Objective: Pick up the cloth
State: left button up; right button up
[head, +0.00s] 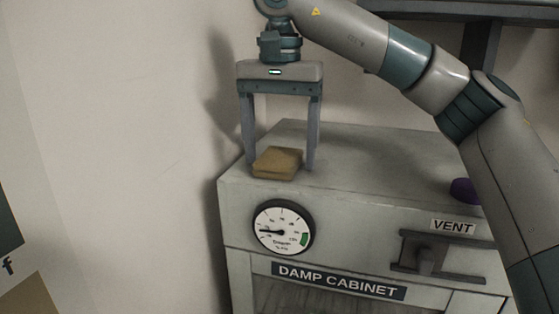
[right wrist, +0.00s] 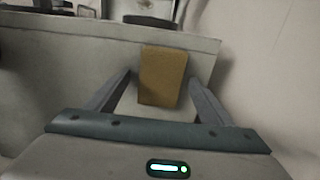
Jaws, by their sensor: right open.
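The cloth (head: 277,163) is a folded yellow-brown pad lying on top of the damp cabinet near its left front corner. My right gripper (head: 280,166) points down over it, open, with one finger on each side of the cloth. In the right wrist view the cloth (right wrist: 162,77) lies between the two spread fingers (right wrist: 160,82), with a gap visible on each side. Whether the fingertips touch the cabinet top is hard to tell. My left gripper is not in view.
The damp cabinet (head: 350,165) has a round dial (head: 283,227), a vent handle (head: 428,258) and a sign on its front. A purple object (head: 464,190) sits on its top at the right, partly behind my arm. A wall stands close at the left.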

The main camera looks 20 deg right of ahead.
aim_at(279, 156)
jog(key=shift+c, duration=0.6)
jog(key=c, duration=1)
jog(key=shift+r, duration=0.15)
notch_tip(279, 156, up, 10)
jog(key=shift+o, duration=1.1)
jog(key=shift+f, duration=0.2)
jog(key=shift+c, duration=0.6)
